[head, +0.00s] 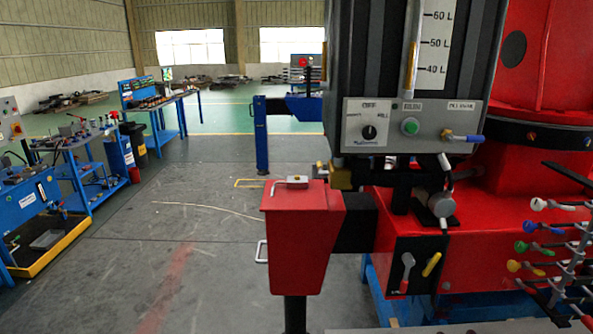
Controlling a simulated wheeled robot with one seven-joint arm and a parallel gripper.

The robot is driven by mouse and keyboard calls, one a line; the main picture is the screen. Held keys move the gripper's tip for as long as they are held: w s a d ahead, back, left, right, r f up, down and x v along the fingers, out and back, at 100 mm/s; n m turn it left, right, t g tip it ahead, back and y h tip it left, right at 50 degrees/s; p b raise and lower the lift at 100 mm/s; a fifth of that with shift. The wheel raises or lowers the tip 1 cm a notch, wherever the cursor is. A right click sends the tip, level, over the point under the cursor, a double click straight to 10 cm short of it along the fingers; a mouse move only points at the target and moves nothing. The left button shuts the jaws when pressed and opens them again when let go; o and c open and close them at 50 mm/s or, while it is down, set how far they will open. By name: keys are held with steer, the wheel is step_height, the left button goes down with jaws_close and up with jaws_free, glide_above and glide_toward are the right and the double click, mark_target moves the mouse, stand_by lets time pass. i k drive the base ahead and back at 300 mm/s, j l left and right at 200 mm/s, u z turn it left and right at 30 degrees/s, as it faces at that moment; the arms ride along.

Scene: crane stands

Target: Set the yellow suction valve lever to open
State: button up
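A short yellow lever (432,264) sits tilted on a black plate (418,285) on the front of the red crane base. Its upper end leans to the right. A grey lever with a red tip (406,272) is beside it on the left, on the same plate. I cannot read any label at the yellow lever, so I cannot tell its marked position. My gripper is not in view.
A tall gauge cabinet (380,60) with a knob and a blue-handled valve (461,137) stands above. A red box on a post (300,235) is left of the plate. Several coloured-knob levers (540,230) stick out at the right. Open floor (190,240) lies left.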

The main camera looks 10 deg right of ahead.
mark_target(320, 168)
steer(key=i+j, duration=0.15)
steer(key=j, duration=0.2)
steer(key=i+j, duration=0.1)
steer(key=j, duration=0.25)
steer(key=i+j, duration=0.15)
steer(key=j, duration=0.15)
steer(key=i+j+z, duration=0.1)
steer(key=j, duration=0.25)
steer(key=i+j, duration=0.15)
steer(key=j, duration=0.2)
steer(key=i+j, duration=0.2)
steer(key=i, duration=0.3)
steer(key=i+j+z, duration=0.1)
steer(key=i, duration=0.45)
steer(key=i+j, duration=0.35)
steer(key=i, duration=0.15)
steer(key=i+l, duration=0.1)
steer(key=i, duration=0.4)
steer(key=z, duration=0.05)
